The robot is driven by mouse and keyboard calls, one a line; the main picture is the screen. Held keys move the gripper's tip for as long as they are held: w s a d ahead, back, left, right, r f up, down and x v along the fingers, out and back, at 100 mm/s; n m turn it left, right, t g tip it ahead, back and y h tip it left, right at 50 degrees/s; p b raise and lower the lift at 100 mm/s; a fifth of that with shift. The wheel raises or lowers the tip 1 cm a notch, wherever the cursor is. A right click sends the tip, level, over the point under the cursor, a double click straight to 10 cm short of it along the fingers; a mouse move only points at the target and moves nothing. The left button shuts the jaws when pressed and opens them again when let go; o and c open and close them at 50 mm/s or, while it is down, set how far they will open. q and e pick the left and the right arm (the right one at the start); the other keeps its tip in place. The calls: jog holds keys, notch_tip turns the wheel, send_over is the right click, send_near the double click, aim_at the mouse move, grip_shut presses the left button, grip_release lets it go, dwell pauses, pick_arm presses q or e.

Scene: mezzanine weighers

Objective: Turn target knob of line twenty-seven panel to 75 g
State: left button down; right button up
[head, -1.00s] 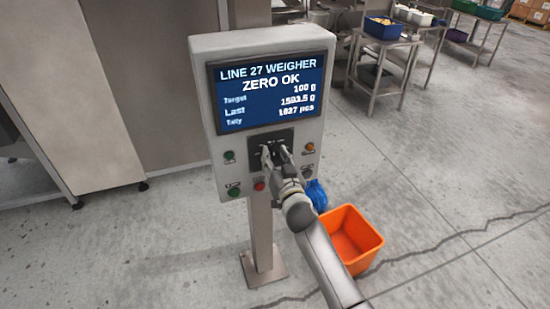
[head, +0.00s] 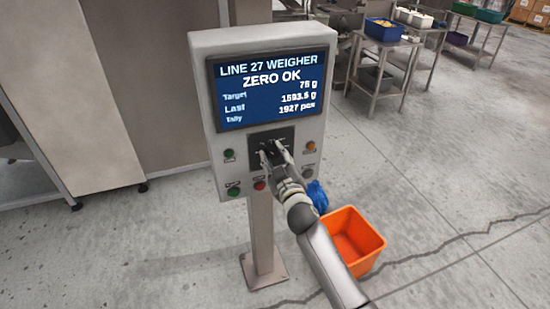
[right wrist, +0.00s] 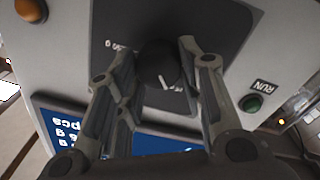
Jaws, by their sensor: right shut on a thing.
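The line twenty-seven panel (head: 216,165) is a grey box on a post in the head view. Its blue screen (head: 270,90) reads "LINE 27 WEIGHER", "ZERO OK" and a target of what looks like 75 g, the last digit being a little blurred. The target knob (right wrist: 158,64) is black and round with a white pointer line, on a dark plate in the right wrist view. My right gripper (head: 275,150) is shut on the knob, one finger on each side, and hides most of it in the head view. My left gripper is not in view.
Green, red and orange buttons surround the knob plate, including a red one (head: 260,185) below and an orange one (head: 311,147) at right. An orange bin (head: 352,238) and a blue bag (head: 317,196) are on the floor behind my right arm. Steel tables stand farther back.

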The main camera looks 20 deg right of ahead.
jog(key=shift+n, duration=0.5)
jog(key=o, duration=1)
jog(key=shift+s, duration=0.15)
jog(key=s, duration=1.1)
jog(key=shift+s+f, duration=0.2)
jog(key=shift+s, duration=0.2)
